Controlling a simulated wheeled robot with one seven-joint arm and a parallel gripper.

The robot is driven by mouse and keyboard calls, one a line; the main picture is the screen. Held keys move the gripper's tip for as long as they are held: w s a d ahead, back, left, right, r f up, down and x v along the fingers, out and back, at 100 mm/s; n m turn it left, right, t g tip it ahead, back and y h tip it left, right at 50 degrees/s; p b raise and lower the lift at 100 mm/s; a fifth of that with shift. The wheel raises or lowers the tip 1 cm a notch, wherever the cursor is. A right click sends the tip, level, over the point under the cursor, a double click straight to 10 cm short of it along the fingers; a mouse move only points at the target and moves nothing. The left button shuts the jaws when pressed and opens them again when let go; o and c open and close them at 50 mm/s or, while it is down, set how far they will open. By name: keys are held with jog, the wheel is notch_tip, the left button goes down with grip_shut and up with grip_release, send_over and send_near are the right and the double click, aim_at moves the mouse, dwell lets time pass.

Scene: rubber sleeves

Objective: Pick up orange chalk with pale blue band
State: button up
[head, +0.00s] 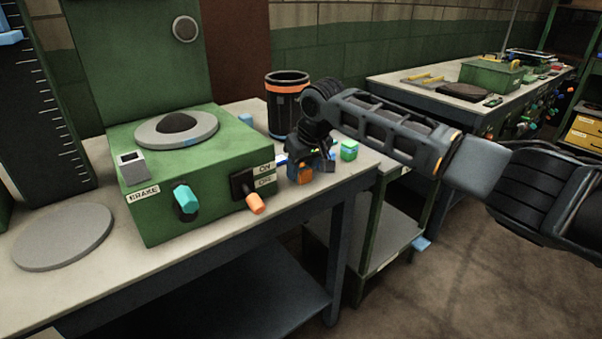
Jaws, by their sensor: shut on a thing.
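My gripper (311,168) points down over the right end of the near bench, beside the green machine. It is shut on a small orange piece, which I take to be the orange chalk (301,173), seen low at the fingers. Dark gripper parts cover some of it. Its pale blue band cannot be made out clearly at this size. I cannot tell whether the chalk touches the bench top.
A green and white block (349,150) sits just right of my gripper. A black bin with an orange band (284,113) stands behind it. The green machine (190,165), with an orange-handled lever (255,203), is to the left. The bench edge is close by.

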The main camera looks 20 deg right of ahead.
aim_at(304, 167)
jog(key=c, duration=0.4)
jog(key=shift+r, duration=0.45)
jog(key=r, duration=0.3)
jog(key=shift+s+d+r, duration=0.15)
jog(key=shift+d+r, duration=0.2)
jog(key=s+d+r, duration=0.2)
jog(key=d, duration=0.1)
jog(key=s+d+r, duration=0.2)
jog(key=s+d+r+b, duration=0.1)
jog(key=s+d+r, duration=0.1)
jog(key=d, duration=0.1)
jog(key=shift+s+d+r, duration=0.25)
jog(key=shift+s+d, duration=0.05)
jog(key=shift+d, duration=0.05)
